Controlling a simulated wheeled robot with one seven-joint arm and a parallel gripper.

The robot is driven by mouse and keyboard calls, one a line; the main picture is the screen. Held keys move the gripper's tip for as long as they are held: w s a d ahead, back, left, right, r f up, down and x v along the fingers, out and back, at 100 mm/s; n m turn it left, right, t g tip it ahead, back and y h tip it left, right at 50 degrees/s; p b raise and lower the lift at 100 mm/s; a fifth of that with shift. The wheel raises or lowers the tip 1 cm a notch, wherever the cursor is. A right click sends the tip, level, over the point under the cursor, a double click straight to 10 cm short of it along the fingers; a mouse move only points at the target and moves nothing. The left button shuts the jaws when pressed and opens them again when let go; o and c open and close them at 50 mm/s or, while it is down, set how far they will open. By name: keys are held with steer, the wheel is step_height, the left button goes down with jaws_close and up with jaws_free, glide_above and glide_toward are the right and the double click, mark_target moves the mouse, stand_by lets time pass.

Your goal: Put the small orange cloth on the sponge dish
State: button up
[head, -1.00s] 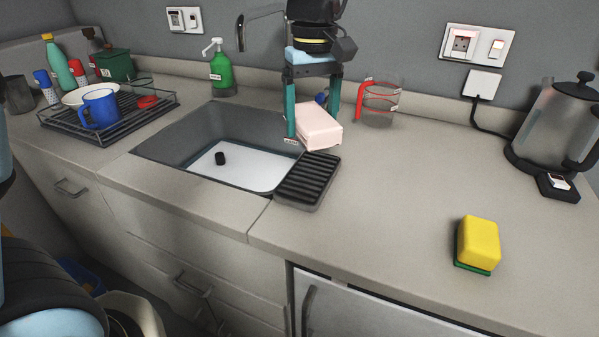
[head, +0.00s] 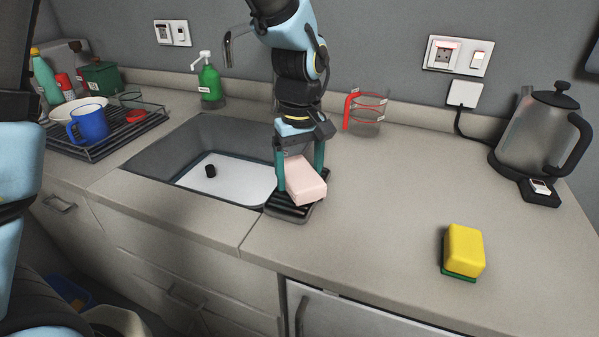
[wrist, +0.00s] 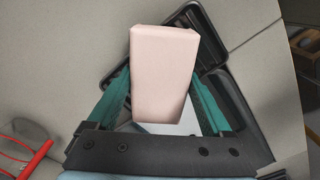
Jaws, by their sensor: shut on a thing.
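A pale pink block-like piece, the nearest match to the orange cloth (head: 308,187), is between the teal fingers of my gripper (head: 300,176), which are shut on it. It also shows in the wrist view (wrist: 163,75), lying lengthwise between the fingers. The sponge dish (head: 279,209) is the black ribbed tray at the sink's right edge. The held piece is over the dish and hides much of it. In the wrist view the dish's dark rim (wrist: 206,32) shows behind the piece. I cannot tell whether the piece touches the dish.
The sink (head: 180,145) is left of the dish. A yellow sponge with a green base (head: 464,250) stands at the front right. A measuring jug (head: 366,115) is behind, and a kettle (head: 538,135) is at the far right. The counter between dish and sponge is clear.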

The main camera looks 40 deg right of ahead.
mark_target(299, 171)
steer(key=o, duration=1.1)
steer(key=shift+f, duration=0.1)
step_height(299, 171, up, 12)
steer(key=b, duration=0.1)
steer(key=shift+n+t, duration=0.5)
steer(key=shift+t, duration=0.1)
steer(key=w+a+f, duration=0.2)
steer(key=w+a, duration=0.2)
steer(key=a, duration=0.5)
steer(key=w+a+f, duration=0.3)
steer(key=w+a, duration=0.2)
steer(key=a, duration=0.4)
steer(key=w+a+f, duration=0.3)
steer(key=w+a, duration=0.1)
steer(key=a, duration=0.5)
steer(key=shift+w+a, duration=0.3)
steer(key=shift+a, duration=0.1)
steer(key=a, duration=0.3)
steer(key=s+a+f, duration=0.1)
steer(key=a, duration=0.2)
steer(key=s+a+f, duration=0.1)
steer(key=a, duration=0.2)
steer(key=shift+a+f, duration=0.2)
steer(key=shift+a, duration=0.05)
